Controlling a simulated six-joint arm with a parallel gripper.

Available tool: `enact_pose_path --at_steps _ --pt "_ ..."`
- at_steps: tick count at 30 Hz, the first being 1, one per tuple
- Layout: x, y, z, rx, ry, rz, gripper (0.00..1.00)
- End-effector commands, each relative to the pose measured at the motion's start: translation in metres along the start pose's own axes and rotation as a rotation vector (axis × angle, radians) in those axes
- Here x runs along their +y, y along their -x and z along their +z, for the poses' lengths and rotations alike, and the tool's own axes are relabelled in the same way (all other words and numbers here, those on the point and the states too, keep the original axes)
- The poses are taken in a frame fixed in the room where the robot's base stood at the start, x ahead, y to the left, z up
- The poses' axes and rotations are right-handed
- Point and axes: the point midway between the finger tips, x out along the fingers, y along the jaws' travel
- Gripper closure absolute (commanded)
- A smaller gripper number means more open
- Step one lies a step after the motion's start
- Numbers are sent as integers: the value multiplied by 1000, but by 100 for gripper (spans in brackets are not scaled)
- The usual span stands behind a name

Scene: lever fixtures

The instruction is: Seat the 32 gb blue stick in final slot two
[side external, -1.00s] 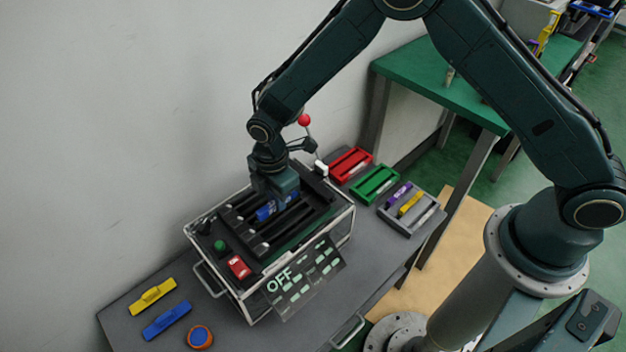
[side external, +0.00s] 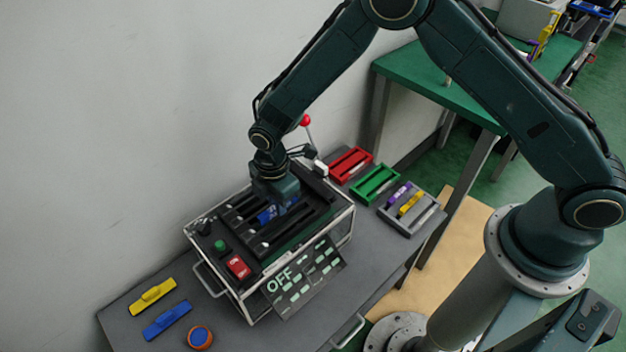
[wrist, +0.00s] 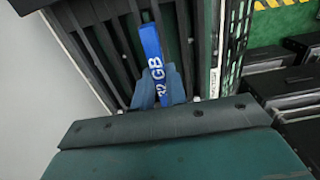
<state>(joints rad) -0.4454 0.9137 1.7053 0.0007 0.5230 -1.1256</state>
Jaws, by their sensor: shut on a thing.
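The blue stick marked "32 GB" (wrist: 153,50) is between the fingers of my gripper (wrist: 158,88) in the wrist view, lined up along the dark slots. My gripper is shut on it. In the side view the blue stick (side external: 268,215) shows under my gripper (side external: 275,205), low over the slotted black top of the clear-walled case (side external: 240,213). The slots run side by side. The gripper hides part of the stick, and I cannot tell how deep it sits or which slot number it is at.
The case has a red switch (side external: 238,266), a green button (side external: 220,245) and a panel reading "OFF" (side external: 303,278). A red-knobbed lever (side external: 306,121) stands behind. Red (side external: 350,165), green (side external: 374,184) and grey (side external: 411,213) trays are right; yellow (side external: 153,296) and blue (side external: 167,320) sticks lie front left.

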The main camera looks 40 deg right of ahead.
Motion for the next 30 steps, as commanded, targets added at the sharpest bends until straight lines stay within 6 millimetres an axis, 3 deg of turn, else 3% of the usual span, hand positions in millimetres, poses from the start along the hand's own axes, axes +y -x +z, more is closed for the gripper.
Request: enact_pose_path --at_steps 17,18,22,30 --pt "0 -10 0 0 0 0 100" --pt "0 -11 0 0 0 0 84" --pt "0 -10 0 0 0 0 61" --pt "0 -10 0 0 0 0 61"
